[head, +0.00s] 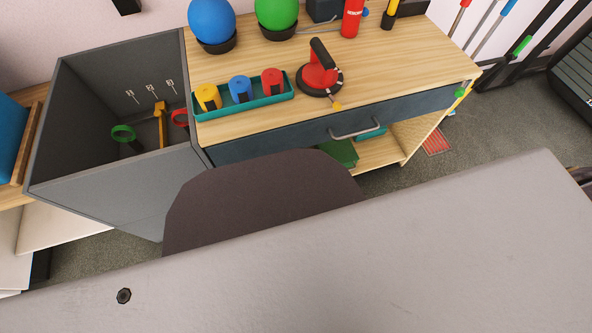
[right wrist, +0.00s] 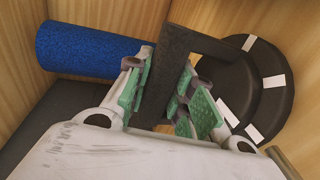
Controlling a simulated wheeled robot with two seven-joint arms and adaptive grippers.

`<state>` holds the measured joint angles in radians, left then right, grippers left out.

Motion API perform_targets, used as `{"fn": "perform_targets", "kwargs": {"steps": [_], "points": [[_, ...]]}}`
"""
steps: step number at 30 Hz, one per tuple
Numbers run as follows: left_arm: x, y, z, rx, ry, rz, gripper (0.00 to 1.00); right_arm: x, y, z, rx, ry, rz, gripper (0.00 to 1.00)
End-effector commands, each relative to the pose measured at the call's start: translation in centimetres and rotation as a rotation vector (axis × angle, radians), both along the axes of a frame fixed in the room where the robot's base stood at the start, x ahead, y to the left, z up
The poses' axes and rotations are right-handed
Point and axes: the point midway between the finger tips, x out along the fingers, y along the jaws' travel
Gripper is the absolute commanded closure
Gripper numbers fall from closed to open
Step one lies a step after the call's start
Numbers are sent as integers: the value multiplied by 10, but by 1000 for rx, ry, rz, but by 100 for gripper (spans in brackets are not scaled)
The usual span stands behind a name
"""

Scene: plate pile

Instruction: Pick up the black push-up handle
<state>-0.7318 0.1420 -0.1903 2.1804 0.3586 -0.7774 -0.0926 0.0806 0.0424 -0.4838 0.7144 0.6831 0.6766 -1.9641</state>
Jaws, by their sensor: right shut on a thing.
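The black push-up handle (right wrist: 172,62) is a dark bar with a bent upper arm in the right wrist view. My right gripper (right wrist: 171,98) has its green-padded fingers on both sides of the bar and is shut on it. The lower end of the handle is partly hidden by the fingers and the gripper body. Neither the handle in the grip nor either gripper shows in the head view.
In the right wrist view, a blue foam roller (right wrist: 88,52) lies left and black discs (right wrist: 262,85) with white labels stand right, close to the gripper, between wooden walls. In the head view, a wooden-topped cabinet (head: 420,75) and grey bin (head: 110,190) stand ahead.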

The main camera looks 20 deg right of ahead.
Motion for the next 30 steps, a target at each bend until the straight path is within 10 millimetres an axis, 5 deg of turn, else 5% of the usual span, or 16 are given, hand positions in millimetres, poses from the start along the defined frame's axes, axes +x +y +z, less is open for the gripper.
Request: {"fn": "perform_targets", "kwargs": {"steps": [14, 30], "points": [[11, 0, 6, -1, -22, 0, 54, 1, 0, 1, 0, -3, 0, 100], [0, 1, 5, 6, 4, 1, 54, 3, -5, 7, 0, -3, -1, 100]]}}
